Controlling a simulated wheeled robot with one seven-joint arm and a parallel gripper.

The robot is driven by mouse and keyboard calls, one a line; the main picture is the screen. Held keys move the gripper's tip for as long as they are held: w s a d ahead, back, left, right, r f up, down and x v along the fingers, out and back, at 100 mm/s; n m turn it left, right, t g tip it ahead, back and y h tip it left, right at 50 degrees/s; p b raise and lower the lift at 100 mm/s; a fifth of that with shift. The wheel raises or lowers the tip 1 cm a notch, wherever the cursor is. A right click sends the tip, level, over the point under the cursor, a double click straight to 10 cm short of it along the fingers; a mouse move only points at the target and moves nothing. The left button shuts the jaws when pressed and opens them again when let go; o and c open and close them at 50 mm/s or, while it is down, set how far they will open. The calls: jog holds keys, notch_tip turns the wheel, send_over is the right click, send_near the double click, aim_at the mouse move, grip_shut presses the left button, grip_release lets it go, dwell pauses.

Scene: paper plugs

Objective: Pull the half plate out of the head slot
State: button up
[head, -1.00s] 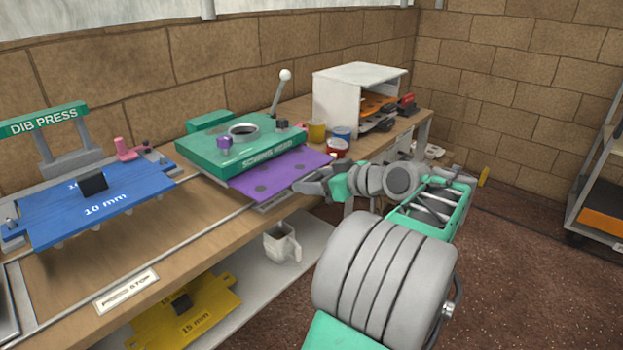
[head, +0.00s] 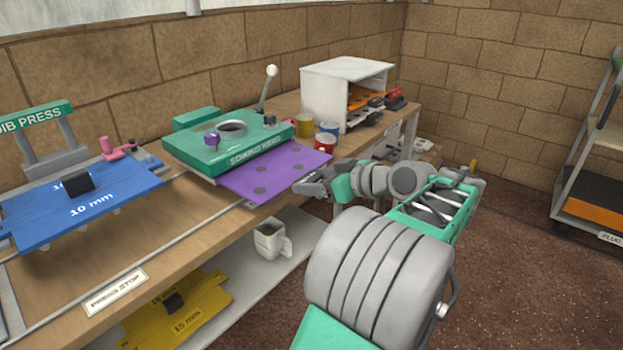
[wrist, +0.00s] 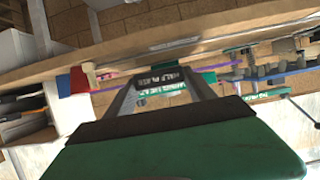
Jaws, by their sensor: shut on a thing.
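The purple half plate (head: 272,172) lies flat, partly out from the front of the green scoring head (head: 228,142); its rear is hidden in the head slot. Dark round spots show on its top. My gripper (head: 302,187) is at the plate's front edge, shut on it. In the wrist view my gripper (wrist: 165,80) has its two fingers converging on a small labelled piece at the plate's edge, and the half plate (wrist: 222,70) shows as a thin purple line. The exact grip contact is too small to tell.
A blue 10 mm plate (head: 85,205) sits at the left of the wooden bench (head: 165,235). Cups (head: 327,135) and a white shelf box (head: 325,95) stand right of the head. A mug (head: 270,240) and a yellow plate (head: 180,310) are below. Floor in front is open.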

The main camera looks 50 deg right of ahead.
jog(key=s+p, duration=0.3)
jog(key=s, duration=0.1)
jog(key=shift+s+d+r, duration=0.1)
dwell(0.8)
jog(key=shift+s+p, duration=1.2)
jog(key=shift+p, duration=0.85)
jog(key=s+p, duration=0.3)
jog(key=p, duration=0.1)
